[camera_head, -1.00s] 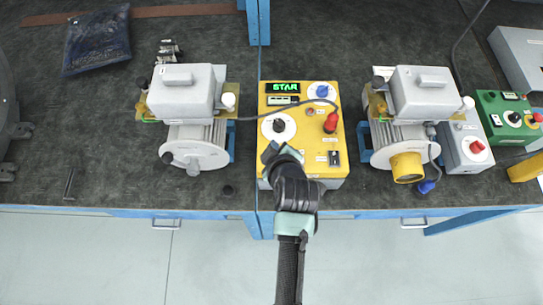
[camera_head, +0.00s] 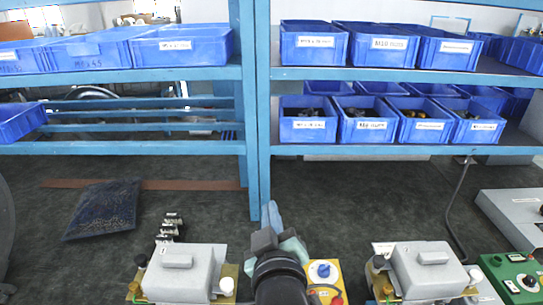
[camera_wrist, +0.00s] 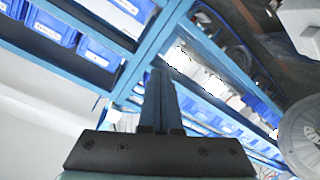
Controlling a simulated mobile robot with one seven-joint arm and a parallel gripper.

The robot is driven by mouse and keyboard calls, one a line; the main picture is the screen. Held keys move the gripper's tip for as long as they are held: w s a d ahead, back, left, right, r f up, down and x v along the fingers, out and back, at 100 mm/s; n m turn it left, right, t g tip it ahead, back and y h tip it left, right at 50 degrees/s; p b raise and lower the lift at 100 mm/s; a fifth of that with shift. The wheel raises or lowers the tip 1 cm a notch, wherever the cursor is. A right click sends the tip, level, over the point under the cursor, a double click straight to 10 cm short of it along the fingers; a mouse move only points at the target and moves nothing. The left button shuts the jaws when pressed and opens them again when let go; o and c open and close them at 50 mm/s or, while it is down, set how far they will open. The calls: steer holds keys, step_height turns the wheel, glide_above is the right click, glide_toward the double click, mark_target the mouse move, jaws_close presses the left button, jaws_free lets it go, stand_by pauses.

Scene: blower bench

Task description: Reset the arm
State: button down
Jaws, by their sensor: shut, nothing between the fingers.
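My gripper (camera_head: 272,216) rises from the bottom middle of the head view, in front of the blue rack post and above the bench. Its fingers point up and away from me. In the wrist view my gripper (camera_wrist: 158,75) has its two fingers together, with nothing between them. It touches nothing that I can make out. My arm hides most of the yellow control box (camera_head: 326,272), of which a corner with a blue knob shows.
A green box (camera_head: 512,275) is at far right. Rack shelves (camera_head: 400,76) hold several blue bins (camera_head: 380,46); the blue post (camera_head: 257,120) stands close behind my gripper. A dark bag (camera_head: 103,210) lies at left.

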steer(key=s+r+m+t, duration=0.2)
steer(key=r+t, duration=0.1)
steer(key=r, duration=0.8)
steer(key=s+r+m+t, duration=0.1)
steer(key=s+r+t, duration=0.1)
steer(key=r, duration=0.8)
steer(key=s+r+m+t, duration=0.2)
steer(key=s+r, duration=0.3)
steer(key=r, duration=0.3)
steer(key=s+r+m+t+h, duration=0.1)
steer(key=s+r+m+t, duration=0.1)
steer(key=s+r+t, duration=0.2)
step_height(320, 180, up, 4)
steer(key=s, duration=0.2)
steer(key=shift+s, duration=0.3)
